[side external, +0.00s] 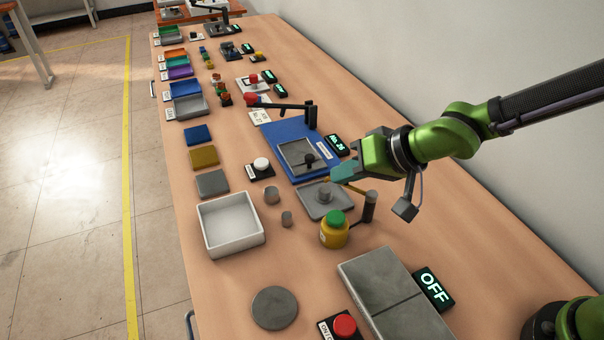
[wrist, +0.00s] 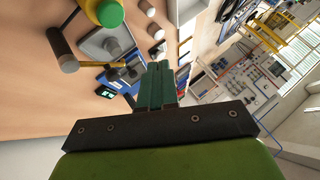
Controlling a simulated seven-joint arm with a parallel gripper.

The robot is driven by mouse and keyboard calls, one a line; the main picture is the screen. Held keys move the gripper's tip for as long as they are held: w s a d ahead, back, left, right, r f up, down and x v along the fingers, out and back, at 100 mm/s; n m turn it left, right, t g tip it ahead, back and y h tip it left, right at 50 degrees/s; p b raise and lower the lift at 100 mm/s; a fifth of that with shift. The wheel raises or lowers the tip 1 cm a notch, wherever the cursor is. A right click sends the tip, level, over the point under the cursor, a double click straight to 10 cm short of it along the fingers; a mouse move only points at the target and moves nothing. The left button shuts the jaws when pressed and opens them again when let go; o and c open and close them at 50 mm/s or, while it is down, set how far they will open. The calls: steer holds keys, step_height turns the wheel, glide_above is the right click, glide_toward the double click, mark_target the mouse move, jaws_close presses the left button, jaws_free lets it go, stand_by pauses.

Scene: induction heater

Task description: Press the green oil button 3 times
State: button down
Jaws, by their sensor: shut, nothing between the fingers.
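The green oil button (side external: 337,217) is the domed top of a yellow round container (side external: 334,236) on the table, right of centre. In the wrist view the green button (wrist: 110,13) shows at the top edge, partly cut off. My gripper (side external: 343,172) has teal fingers closed together with nothing between them. It hangs in the air above the table, behind the button in the side view and apart from it. In the wrist view my fingertips (wrist: 160,66) point away from the button, which lies up and to the left.
A dark post (side external: 369,207) with a yellow arm stands right beside the container. A grey plate with a cylinder (side external: 324,195) lies behind it. A white tray (side external: 230,225), a red button (side external: 344,326) and a grey two-part plate (side external: 395,296) are nearby.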

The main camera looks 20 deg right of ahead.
mark_target(341, 218)
steer(key=shift+f, duration=3.65)
steer(key=shift+f, duration=0.4)
steer(key=shift+f, duration=0.55)
steer(key=shift+r, duration=1)
steer(key=shift+r, duration=2.5)
